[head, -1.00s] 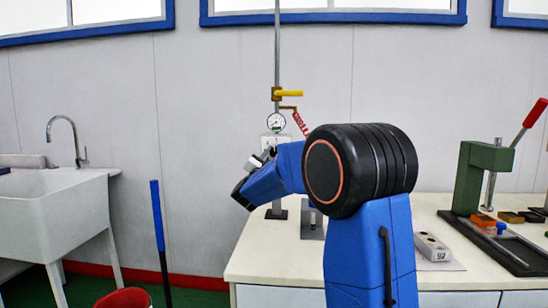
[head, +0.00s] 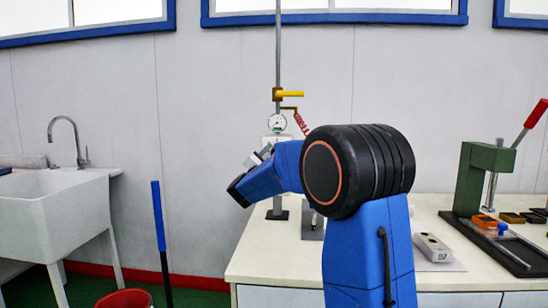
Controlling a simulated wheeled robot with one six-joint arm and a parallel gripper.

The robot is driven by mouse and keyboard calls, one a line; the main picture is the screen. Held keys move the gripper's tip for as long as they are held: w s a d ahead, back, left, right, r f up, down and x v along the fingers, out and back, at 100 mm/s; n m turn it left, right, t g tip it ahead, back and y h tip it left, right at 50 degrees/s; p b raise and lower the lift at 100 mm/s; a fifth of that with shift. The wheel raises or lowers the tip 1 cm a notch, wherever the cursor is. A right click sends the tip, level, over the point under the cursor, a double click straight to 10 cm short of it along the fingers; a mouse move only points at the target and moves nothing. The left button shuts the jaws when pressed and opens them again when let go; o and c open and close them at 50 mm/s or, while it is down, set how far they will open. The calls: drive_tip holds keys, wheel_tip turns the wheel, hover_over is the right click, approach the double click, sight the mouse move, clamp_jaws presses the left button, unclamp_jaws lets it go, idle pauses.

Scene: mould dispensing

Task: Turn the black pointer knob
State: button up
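The black pointer knob does not show; my arm covers much of the dispensing station. The station's round pressure gauge (head: 277,122) and the top of its pale box (head: 271,139) show above my arm. My gripper (head: 258,157) shows only as a small grey piece beyond the blue arm link, in front of the station. Its fingertips cannot be made out, so whether it is open, shut or touching anything does not show.
A yellow-handled valve (head: 289,94) sits on the vertical pipe, with a red coiled hose (head: 301,123) below. A green press (head: 484,175) and a grey block (head: 432,247) stand right on the worktop (head: 290,250). A white sink (head: 60,210) stands left.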

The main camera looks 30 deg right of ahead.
drive_tip(key=shift+a, duration=0.1)
drive_tip(key=v, duration=1.7)
drive_tip(key=shift+s+a, duration=0.1)
drive_tip(key=shift+a, duration=0.05)
drive_tip(key=s+a+f+n+t+y, duration=0.1)
drive_tip(key=s+a+f+n+y, duration=0.6)
drive_tip(key=s+a+n+y, duration=0.7)
drive_tip(key=s+d+f+n+g, duration=0.2)
drive_tip(key=s+f, duration=0.4)
drive_tip(key=s, duration=0.3)
drive_tip(key=s+d+f+n+g+y, duration=0.1)
drive_tip(key=s+f+g, duration=0.3)
drive_tip(key=s, duration=0.5)
drive_tip(key=s+d+f+n+g+y, duration=0.1)
drive_tip(key=s+d+f+n+g, duration=0.1)
drive_tip(key=s+f, duration=0.6)
drive_tip(key=shift+s+d+n+g, duration=0.3)
drive_tip(key=shift+s+d+g, duration=0.1)
drive_tip(key=shift+s+g, duration=0.5)
